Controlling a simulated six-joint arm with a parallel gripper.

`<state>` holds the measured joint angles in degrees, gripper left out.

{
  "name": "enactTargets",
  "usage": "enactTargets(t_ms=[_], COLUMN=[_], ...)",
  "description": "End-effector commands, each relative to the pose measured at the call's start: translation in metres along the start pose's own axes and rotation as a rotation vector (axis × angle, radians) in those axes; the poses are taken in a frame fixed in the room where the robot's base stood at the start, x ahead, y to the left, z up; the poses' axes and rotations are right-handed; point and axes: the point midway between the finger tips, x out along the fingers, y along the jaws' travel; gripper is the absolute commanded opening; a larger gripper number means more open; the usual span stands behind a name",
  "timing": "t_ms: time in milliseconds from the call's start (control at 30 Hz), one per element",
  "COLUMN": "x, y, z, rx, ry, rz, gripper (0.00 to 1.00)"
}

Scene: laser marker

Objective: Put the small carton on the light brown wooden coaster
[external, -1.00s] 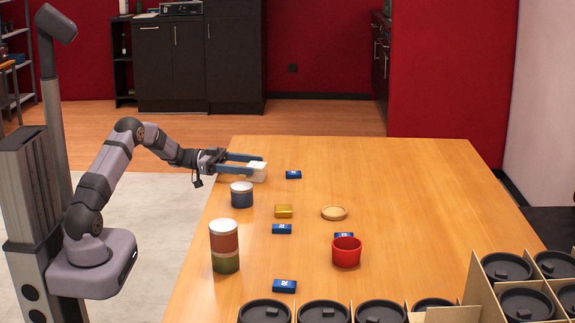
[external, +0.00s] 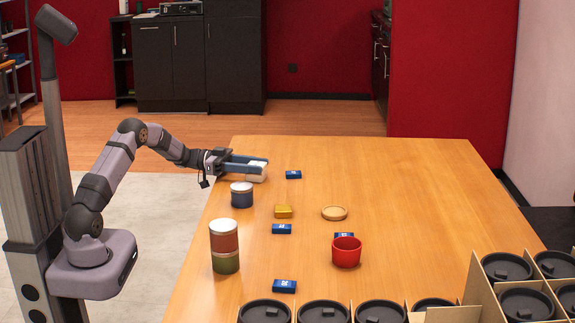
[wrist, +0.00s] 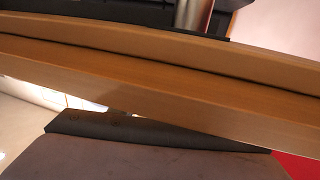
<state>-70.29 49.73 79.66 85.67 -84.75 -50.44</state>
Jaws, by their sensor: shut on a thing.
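I cannot tell whether the carton touches the table. The light brown wooden coaster (external: 334,213) is a round disc lying flat near the table's middle, to the right and nearer the camera, with nothing on it. The wrist view is filled by close, tilted surfaces; I cannot make out the carton there.
A red cup (external: 346,252), stacked cans (external: 225,247) and several blue boxes are nearer. The table's far right is clear.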

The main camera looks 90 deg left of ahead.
Motion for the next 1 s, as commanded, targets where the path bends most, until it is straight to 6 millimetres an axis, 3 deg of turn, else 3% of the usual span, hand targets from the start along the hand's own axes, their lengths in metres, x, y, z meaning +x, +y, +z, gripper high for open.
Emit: enactTargets(t_ms=[167,600,800,1000], x=[0.0,0.0,0.0,0.0], y=[0.0,0.0,0.0,0.0], z=[-0.016,-0.085,-0.099,-0.1], rx=[0.004,0.003,0.002,0.001], ry=[0.001,0.001,0.0,0.0], rz=[0.0,-0.001,0.0,0.001], gripper=[0.16,0.16,0.16,0.16])
